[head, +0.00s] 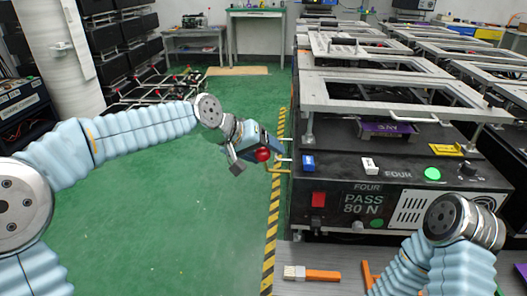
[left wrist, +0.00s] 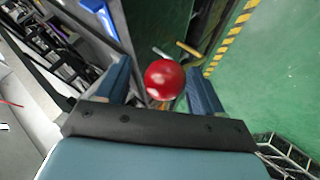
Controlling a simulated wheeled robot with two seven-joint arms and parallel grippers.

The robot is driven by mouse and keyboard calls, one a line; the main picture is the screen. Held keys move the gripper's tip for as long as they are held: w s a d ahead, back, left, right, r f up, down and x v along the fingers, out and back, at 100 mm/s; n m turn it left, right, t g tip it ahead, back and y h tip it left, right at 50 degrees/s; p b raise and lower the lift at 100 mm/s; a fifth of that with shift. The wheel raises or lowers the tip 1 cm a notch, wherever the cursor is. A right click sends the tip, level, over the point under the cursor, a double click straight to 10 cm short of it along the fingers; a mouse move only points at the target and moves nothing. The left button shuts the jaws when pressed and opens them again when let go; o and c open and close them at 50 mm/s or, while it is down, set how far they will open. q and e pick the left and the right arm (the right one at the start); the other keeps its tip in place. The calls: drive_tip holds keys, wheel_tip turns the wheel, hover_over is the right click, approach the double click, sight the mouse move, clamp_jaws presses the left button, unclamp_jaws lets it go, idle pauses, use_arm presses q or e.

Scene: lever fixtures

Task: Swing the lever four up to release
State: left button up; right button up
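The lever's red ball knob (head: 263,155) sticks out at the left side of the black fixture marked FOUR (head: 345,205). My left gripper (head: 257,148) is at the knob, with its blue fingers open. In the left wrist view the red knob (left wrist: 165,79) lies between the two spread fingertips (left wrist: 160,88), closer to the right one. Whether a finger touches it I cannot tell. A thin grey rod (left wrist: 161,53) and a yellow bent rod (left wrist: 188,49) show behind the knob. My right forearm is at the lower right in the head view; its gripper is out of sight.
A grey bench (head: 345,253) in front carries a brush with an orange handle (head: 312,274). More fixtures with grey frames (head: 385,92) stand behind FOUR. Yellow-black floor tape (head: 272,220) runs along the fixture's left side. Green floor left of it is open.

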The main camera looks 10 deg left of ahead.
use_arm(q)
drive_tip(key=b+v, duration=0.1)
drive_tip(key=v, duration=1.2)
drive_tip(key=shift+s+a+r, duration=0.2)
drive_tip(key=shift+r, duration=0.05)
